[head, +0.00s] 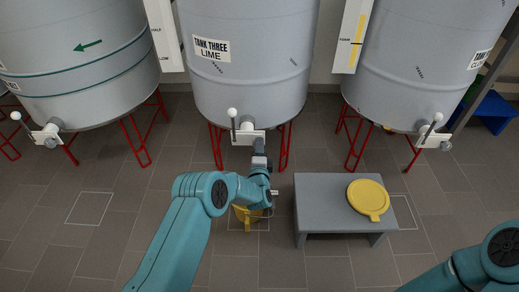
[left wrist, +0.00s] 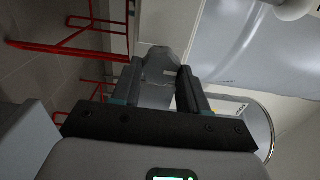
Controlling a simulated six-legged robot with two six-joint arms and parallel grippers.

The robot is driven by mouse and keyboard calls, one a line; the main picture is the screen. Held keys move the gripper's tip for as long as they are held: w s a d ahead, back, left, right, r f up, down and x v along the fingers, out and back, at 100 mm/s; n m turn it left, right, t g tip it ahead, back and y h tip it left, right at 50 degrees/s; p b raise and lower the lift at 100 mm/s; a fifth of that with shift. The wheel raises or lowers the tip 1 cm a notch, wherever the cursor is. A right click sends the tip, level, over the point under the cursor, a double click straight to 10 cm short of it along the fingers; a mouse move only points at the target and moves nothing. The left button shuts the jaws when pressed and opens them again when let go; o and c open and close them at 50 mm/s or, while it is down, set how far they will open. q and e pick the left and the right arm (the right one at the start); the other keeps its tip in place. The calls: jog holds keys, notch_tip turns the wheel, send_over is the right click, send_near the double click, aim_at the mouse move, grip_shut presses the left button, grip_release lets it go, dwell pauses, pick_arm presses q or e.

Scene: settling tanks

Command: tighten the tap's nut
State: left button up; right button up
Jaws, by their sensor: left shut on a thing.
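The tap of tank three (head: 250,60) has a white plate (head: 243,138) and a lever with a white ball (head: 232,112). My left gripper (head: 259,160) is directly below the tap, at its outlet. In the left wrist view, a grey faceted nut (left wrist: 158,67) sits between the two fingers of my left gripper (left wrist: 160,88), which is shut on it. In the head view the gripper and wrist hide most of the nut. My right arm shows at the lower right, but its gripper is out of view.
A yellow bucket (head: 246,214) stands on the floor below, partly hidden by my left arm. A grey bench (head: 320,205) with a yellow lid (head: 368,197) is to its right. Red legs (head: 285,147) flank the tap. Neighbouring tanks (head: 75,60) (head: 420,60) stand either side.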

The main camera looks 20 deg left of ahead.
pick_arm(q)
jog(key=o, duration=1.1)
jog(key=shift+c, duration=0.2)
jog(key=p+v, duration=0.5)
jog(key=v, duration=1.1)
jog(key=shift+s, duration=0.15)
